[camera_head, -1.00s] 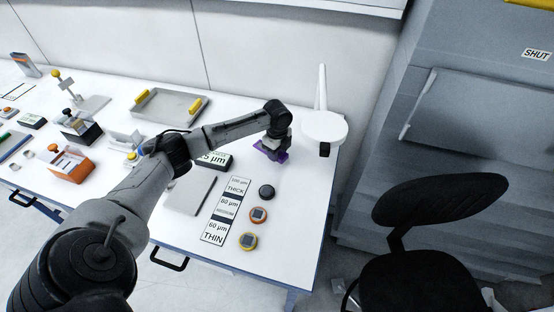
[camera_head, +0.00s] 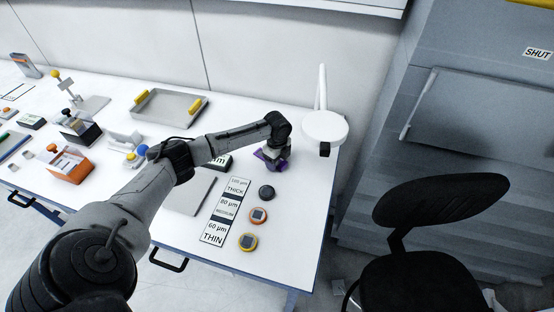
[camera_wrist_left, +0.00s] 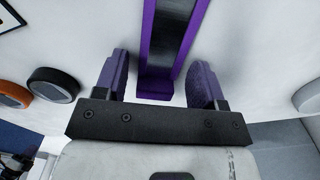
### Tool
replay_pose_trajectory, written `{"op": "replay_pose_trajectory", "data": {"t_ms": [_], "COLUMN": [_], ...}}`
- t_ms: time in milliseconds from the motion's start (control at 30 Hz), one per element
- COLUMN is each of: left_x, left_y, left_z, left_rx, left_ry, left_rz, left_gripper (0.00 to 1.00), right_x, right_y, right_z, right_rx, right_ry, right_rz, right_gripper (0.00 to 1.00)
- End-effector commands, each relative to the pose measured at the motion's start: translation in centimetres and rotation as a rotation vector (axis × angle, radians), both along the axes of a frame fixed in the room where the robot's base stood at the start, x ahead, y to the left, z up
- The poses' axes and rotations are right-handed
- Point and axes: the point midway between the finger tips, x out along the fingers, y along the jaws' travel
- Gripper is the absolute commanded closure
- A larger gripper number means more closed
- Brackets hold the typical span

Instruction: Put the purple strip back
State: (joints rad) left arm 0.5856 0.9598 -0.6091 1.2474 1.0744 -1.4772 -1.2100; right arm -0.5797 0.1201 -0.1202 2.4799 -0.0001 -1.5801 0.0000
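A purple-edged strip with a dark grey middle (camera_wrist_left: 170,45) lies at the right part of the white table. In the head view only a bit of purple (camera_head: 260,154) shows beneath my left gripper (camera_head: 271,164). In the left wrist view my left gripper (camera_wrist_left: 160,85) has its two purple fingers apart, one on each side of the strip's near end. White gaps show between the strip and both fingers. The strip's far end runs out of that view.
A black puck (camera_head: 266,192), an orange puck (camera_head: 258,215) and a yellow puck (camera_head: 248,241) lie by a thickness card (camera_head: 226,211). A white lamp (camera_head: 324,127) stands behind right. A metal tray (camera_head: 168,107) sits at the back. A black chair (camera_head: 440,199) stands right.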

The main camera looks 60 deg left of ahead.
Motion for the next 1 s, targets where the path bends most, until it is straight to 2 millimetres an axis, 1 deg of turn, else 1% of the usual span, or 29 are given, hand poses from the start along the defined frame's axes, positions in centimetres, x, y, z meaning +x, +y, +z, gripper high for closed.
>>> {"op": "replay_pose_trajectory", "data": {"t_ms": [267,367,467,800,1000], "left_x": [0.0,0.0,0.1,0.1,0.1], "left_y": [0.0,0.0,0.1,0.0,0.1], "left_z": [0.1,0.5,1.8,8.0,10.8], "left_rx": [0.0,0.0,0.0,0.0,0.001], "left_ry": [0.0,-0.001,-0.003,-0.003,-0.002], "left_rz": [0.0,0.0,0.0,0.0,0.001], "left_gripper": [0.31,0.31,0.31,0.31,0.31], "right_x": [0.0,0.0,0.0,0.0,0.0], "right_y": [0.0,0.0,0.0,0.0,0.0], "right_z": [0.0,0.0,0.3,1.2,1.5], "right_rx": [0.0,0.0,0.0,0.0,0.0], "right_ry": [0.0,0.0,0.0,0.001,0.001], "right_rz": [0.0,0.0,0.0,0.0,0.0], "right_gripper": [1.0,1.0,1.0,1.0,1.0]}}
